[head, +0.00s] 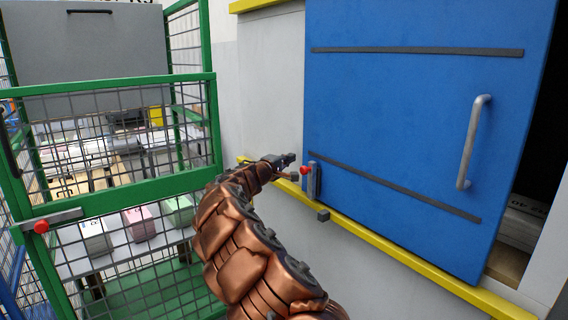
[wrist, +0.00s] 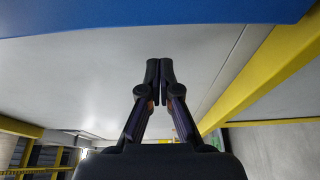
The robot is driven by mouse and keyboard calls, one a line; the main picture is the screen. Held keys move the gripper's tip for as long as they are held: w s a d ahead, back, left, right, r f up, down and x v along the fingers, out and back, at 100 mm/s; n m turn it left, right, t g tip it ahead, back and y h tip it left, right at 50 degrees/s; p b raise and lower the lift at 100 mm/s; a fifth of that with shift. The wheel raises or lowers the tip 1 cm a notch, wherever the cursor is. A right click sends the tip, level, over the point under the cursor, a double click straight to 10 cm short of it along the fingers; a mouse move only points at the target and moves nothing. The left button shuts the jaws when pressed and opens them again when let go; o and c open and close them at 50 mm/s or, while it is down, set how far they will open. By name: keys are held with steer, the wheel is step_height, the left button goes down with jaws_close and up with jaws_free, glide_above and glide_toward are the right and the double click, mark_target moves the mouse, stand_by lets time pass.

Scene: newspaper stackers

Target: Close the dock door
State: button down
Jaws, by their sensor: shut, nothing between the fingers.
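The dock door (head: 400,120) is a blue panel with two dark strips and a vertical silver handle (head: 472,142) near its right edge. A dark opening (head: 546,135) shows to the right of the door. A small grey latch with a red knob (head: 306,172) sits at the door's lower left corner. My gripper (head: 290,163) is just left of this latch, close to the door's left edge; I cannot tell whether it touches. In the wrist view my gripper (wrist: 160,66) is shut and empty, with a blue surface, likely the door, across the top (wrist: 130,15).
A yellow rail (head: 400,247) runs below the door along the pale wall (head: 272,90). A green mesh cage (head: 110,88) with a red-knobbed latch (head: 42,226) stands at the left. Stacks of paper (head: 138,224) lie inside it. A white bundle (head: 522,222) shows in the opening.

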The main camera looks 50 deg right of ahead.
steer(key=shift+s+a+b, duration=0.35)
steer(key=shift+s, duration=0.6)
steer(key=shift+s+a+b, duration=0.3)
steer(key=shift+s+b, duration=0.05)
steer(key=shift+s, duration=0.55)
